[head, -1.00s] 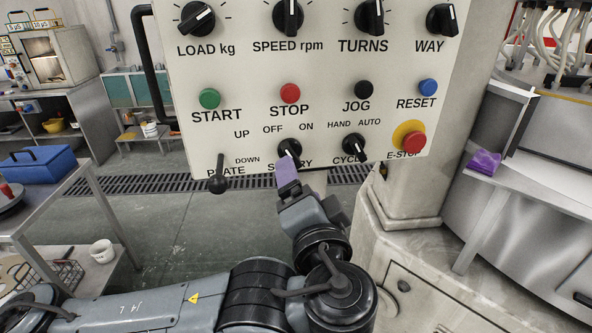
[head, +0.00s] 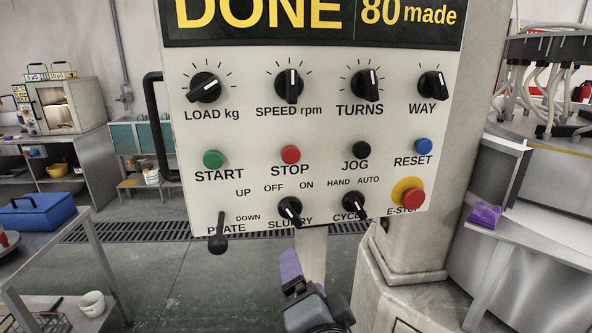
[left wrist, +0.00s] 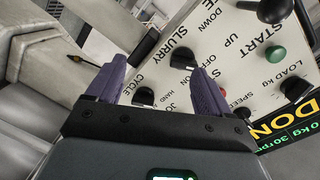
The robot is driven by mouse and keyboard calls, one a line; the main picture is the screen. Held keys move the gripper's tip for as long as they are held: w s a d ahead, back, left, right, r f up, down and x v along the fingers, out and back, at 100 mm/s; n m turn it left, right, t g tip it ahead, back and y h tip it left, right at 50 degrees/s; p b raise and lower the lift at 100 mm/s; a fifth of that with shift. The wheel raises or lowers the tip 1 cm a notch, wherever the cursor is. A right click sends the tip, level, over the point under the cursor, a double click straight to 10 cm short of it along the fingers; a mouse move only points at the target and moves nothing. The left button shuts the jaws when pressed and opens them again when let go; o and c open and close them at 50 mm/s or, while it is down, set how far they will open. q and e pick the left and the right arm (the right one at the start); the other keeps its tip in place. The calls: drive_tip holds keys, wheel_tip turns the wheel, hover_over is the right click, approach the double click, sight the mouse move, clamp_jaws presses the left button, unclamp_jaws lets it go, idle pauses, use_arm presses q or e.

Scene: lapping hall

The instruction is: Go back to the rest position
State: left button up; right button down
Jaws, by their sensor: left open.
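My left gripper (head: 290,268) is below the control panel (head: 240,140) in the head view, its purple fingers pointing up. In the left wrist view its fingers (left wrist: 158,72) are spread apart with nothing between them. The SLURRY knob (head: 290,211) is above the fingers, and clear of them, in the head view. It also shows in the left wrist view (left wrist: 183,57). The CYCLE knob (head: 355,206) is to its right. The black PLATE lever (head: 218,240) hangs down at the panel's lower left. My right gripper is out of view.
The panel display (head: 310,20) reads DONE and 80 made. A stone-coloured machine base (head: 400,305) stands at the lower right, with a steel bench (head: 535,245) beyond it. A blue toolbox (head: 38,212) sits on the left table. Open floor lies below the panel.

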use_arm(q)
drive_tip(key=s+a+f+n+g+h+p, duration=0.1)
drive_tip(key=s+f+n+g+p, duration=0.15)
drive_tip(key=s+f+g, duration=0.65)
drive_tip(key=s+a+f+n+g+h+p, duration=0.1)
drive_tip(key=s+f+h+p, duration=0.15)
drive_tip(key=f, duration=1.35)
drive_tip(key=s+a+f+n+g+p, duration=0.3)
drive_tip(key=s+a+f, duration=0.1)
drive_tip(key=s+a, duration=0.45)
drive_tip(key=s+a+f+n+g+p, duration=0.2)
drive_tip(key=s+a+f+p, duration=0.15)
drive_tip(key=s+a, duration=0.5)
drive_tip(key=w+a+r+t, duration=0.2)
drive_tip(key=a+r, duration=0.2)
drive_tip(key=a, duration=0.1)
wheel_tip(320, 180, up, 38)
drive_tip(key=p, duration=3.7)
drive_tip(key=shift+w+d+f, duration=0.2)
drive_tip(key=shift+d+f, duration=0.05)
drive_tip(key=shift+d, duration=0.1)
drive_tip(key=shift+m, duration=0.25)
